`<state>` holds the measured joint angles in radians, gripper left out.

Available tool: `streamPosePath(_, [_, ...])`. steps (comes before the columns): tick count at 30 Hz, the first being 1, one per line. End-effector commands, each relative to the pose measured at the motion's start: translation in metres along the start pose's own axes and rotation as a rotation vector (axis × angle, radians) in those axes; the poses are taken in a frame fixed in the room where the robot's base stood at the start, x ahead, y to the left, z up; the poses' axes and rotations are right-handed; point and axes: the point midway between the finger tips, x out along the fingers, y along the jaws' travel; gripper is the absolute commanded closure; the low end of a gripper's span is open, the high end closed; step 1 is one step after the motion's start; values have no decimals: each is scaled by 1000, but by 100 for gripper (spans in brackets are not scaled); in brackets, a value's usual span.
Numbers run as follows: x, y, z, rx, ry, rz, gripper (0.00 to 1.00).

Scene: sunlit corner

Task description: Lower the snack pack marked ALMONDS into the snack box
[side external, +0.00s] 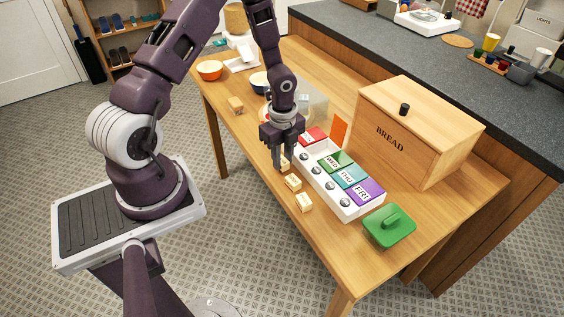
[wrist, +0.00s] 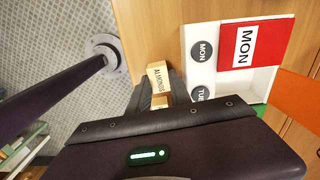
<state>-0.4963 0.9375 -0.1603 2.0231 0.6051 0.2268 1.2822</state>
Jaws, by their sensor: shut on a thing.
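My gripper (side external: 280,161) is shut on the snack pack marked ALMONDS (wrist: 157,76), a small pale wooden-looking block with dark letters. In the side view the pack (side external: 286,163) is partly hidden by the fingers. It is at the near-left side of the snack box; its height above the table is hard to tell. The snack box (side external: 350,212) is long and white, with round dark day labels. Its red MON lid (wrist: 258,42), green WED lid (side external: 341,159), teal THU lid and purple FRI lid are down. The TUE compartment (wrist: 258,80) shows a white, open-looking interior, with an orange panel (side external: 339,129) standing behind it.
Two similar packs (side external: 293,183) (side external: 304,202) lie in front of the box, and another (side external: 235,105) lies farther left. A green lidded item (side external: 389,226) stands at the right end. The wooden BREAD box (side external: 415,130) stands behind. Bowls (side external: 209,70) are at the far end.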

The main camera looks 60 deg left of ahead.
Motion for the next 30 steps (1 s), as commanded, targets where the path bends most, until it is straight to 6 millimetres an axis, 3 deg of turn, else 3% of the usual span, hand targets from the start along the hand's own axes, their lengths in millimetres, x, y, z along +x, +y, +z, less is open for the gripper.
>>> streamPosePath(6, [-57,-1,1,-3,-2,-7,100])
streamPosePath(11, [-85,-2,1,-2,-2,-4,100])
streamPosePath(14, [-99,-10,-2,-1,-2,-4,100])
streamPosePath(18, [-120,-35,-11,1,-1,-6,100])
streamPosePath(22, [-125,-65,-22,3,1,-1,100])
streamPosePath(30, [-91,-107,-35,1,0,2,100])
